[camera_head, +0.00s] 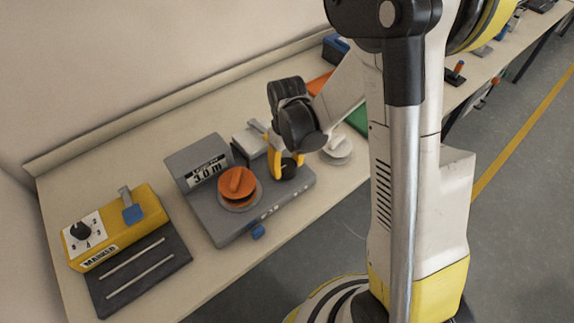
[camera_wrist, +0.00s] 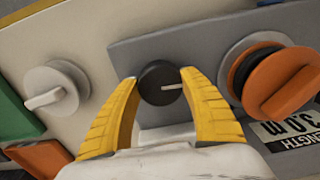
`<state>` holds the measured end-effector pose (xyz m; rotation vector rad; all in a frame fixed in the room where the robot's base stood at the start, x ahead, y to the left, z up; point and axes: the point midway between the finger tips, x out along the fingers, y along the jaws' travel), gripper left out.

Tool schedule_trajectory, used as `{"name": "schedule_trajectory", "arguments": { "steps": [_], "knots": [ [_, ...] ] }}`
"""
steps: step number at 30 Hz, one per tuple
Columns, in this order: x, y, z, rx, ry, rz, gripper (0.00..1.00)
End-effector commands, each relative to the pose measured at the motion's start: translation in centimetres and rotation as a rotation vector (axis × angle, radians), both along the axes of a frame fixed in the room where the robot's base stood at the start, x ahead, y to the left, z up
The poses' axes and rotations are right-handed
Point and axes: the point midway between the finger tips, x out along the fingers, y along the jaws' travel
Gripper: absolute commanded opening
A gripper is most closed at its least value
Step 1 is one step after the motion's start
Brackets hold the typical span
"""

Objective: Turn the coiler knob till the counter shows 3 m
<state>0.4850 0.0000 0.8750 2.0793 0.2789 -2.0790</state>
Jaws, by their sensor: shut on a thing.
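The coiler is a grey machine (camera_head: 205,212) on the bench, with an orange spool (camera_head: 238,186) on top that also shows in the wrist view (camera_wrist: 285,82). Its length counter (camera_head: 207,171) reads 3.0 m in the head view; it shows partly and upside down in the wrist view (camera_wrist: 290,130). The round black knob (camera_wrist: 158,84) with a white pointer line sits on the grey plate. My gripper (camera_wrist: 158,80) has its yellow fingers on either side of the knob, shut on it. In the head view my gripper (camera_head: 286,160) is over the coiler's right end.
A yellow box marked MARKER (camera_head: 112,232) with a black dial and a blue lever stands at the left, behind a dark plate (camera_head: 140,275). A white round knob (camera_head: 338,148) is right of the coiler. Green and orange items lie beyond it.

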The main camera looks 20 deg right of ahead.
Motion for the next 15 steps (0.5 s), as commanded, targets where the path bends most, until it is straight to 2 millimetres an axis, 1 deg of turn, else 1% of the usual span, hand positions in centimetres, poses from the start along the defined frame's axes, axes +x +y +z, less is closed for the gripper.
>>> {"name": "schedule_trajectory", "arguments": {
  "steps": [7, 10, 15],
  "knots": [
    [-0.01, 0.05, -0.15, 0.000, 0.000, -0.253, 0.21],
    [-0.02, 0.06, -0.09, 0.000, 0.000, -0.299, 0.21],
    [-0.03, 0.06, -0.04, 0.000, 0.000, -0.306, 0.21]
  ]
}}
